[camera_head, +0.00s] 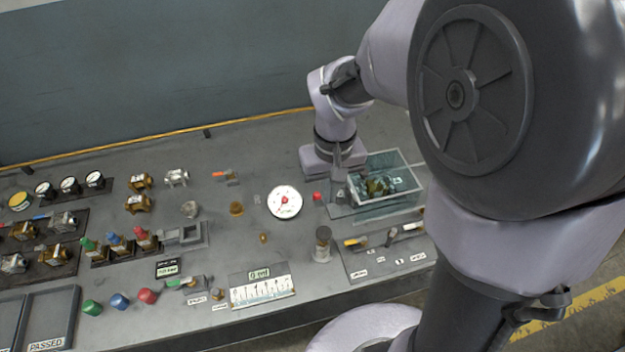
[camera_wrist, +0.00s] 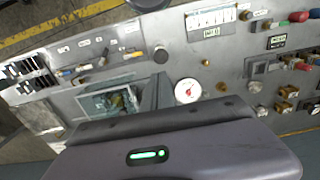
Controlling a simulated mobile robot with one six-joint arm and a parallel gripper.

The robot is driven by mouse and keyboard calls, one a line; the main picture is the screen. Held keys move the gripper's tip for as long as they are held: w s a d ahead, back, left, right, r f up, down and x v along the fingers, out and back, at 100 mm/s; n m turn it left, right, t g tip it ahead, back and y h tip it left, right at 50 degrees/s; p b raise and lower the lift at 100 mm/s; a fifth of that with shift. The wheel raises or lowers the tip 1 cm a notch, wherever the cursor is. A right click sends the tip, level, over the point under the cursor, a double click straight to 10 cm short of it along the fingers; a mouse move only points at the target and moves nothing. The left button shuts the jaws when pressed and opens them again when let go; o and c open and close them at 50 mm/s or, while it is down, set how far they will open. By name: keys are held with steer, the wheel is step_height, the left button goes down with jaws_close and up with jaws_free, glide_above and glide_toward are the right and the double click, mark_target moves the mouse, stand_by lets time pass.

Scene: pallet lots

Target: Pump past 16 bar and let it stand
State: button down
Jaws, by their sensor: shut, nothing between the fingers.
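A round white gauge (camera_head: 284,201) with a red centre lies on the bench; it also shows in the wrist view (camera_wrist: 187,91). Its reading is too small to tell. A dark-topped post (camera_head: 323,237) stands in front of it, with its dark top in the wrist view (camera_wrist: 161,56). A glass-walled tank (camera_head: 410,170) holds a brass-coloured fitting (camera_head: 378,187). A small red knob (camera_head: 317,196) sits between gauge and tank. My gripper (camera_head: 338,176) is shut and empty, above the bench at the tank's left side. A finger shows in the wrist view (camera_wrist: 157,92).
A panel with several levers (camera_head: 385,252) is at front right. Brass and silver fittings, coloured caps, small gauges and a PASSED tray (camera_head: 50,318) fill the left. A wall stands behind.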

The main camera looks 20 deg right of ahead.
mark_target(325, 233)
step_height(325, 233, down, 14)
steer(key=b, duration=0.4)
steer(key=shift+w+a+b, duration=0.1)
steer(key=shift+b, duration=0.25)
steer(key=shift+f, duration=0.1)
step_height(325, 233, down, 4)
steer(key=b, duration=0.3)
steer(key=shift+s+r, duration=0.3)
steer(key=shift+w+f, duration=0.1)
step_height(325, 233, up, 14)
steer(key=p, duration=0.6)
steer(key=shift+w+r+p, duration=0.15)
steer(key=shift+r+p, duration=0.1)
steer(key=shift+p, duration=0.15)
